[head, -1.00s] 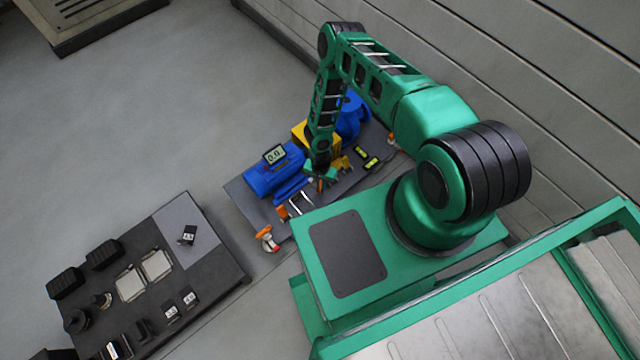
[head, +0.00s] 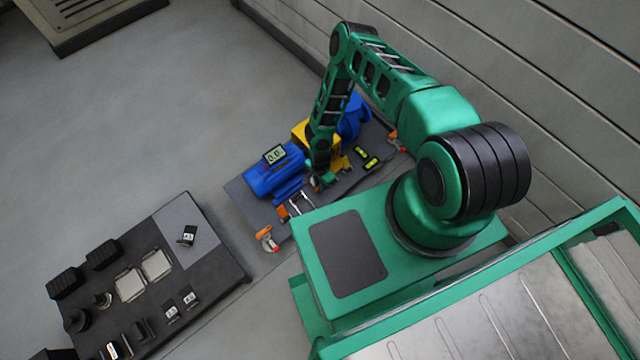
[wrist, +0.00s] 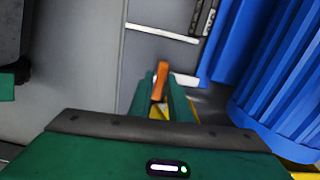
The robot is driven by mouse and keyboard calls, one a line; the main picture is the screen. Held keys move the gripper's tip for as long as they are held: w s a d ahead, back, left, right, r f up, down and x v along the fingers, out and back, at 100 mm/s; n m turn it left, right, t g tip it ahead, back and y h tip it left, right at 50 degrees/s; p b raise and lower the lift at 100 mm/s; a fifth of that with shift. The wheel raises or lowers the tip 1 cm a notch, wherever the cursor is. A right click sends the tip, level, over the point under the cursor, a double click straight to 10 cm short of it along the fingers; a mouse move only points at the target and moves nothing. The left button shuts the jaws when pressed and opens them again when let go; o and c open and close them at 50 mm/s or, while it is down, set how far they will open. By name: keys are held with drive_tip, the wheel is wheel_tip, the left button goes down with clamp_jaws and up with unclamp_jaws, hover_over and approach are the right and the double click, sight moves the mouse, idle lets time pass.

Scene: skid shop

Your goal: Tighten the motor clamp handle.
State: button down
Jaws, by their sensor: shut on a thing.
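The blue motor (head: 268,178) lies on the grey skid plate, and its ribbed blue body (wrist: 285,70) fills the right of the wrist view. My gripper (head: 321,183) is low beside the motor's near side. In the wrist view its two green fingers (wrist: 160,98) are shut on an orange handle (wrist: 161,76), which I take to be the motor clamp handle. The handle's tip sticks out beyond the fingers, beside a pale bar. Its lower part is hidden by my gripper. In the head view the handle is mostly hidden.
Other orange handles stand at the skid's near corner (head: 266,233) and right end (head: 393,136). A yellow part (head: 302,132) and a blue pump (head: 353,118) sit behind my arm. A digital display (head: 274,154) rests on the motor. A dark tool table (head: 215,255) stands left.

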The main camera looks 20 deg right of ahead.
drive_tip(key=c, duration=1.8)
unclamp_jaws()
drive_tip(key=shift+w+a, duration=0.25)
drive_tip(key=shift+w, duration=0.2)
drive_tip(key=shift+o, duration=1.1)
drive_tip(key=shift+s+d, duration=0.15)
drive_tip(key=shift+s, duration=0.05)
drive_tip(key=shift+s+d+r, duration=0.1)
drive_tip(key=shift+r, duration=3.4)
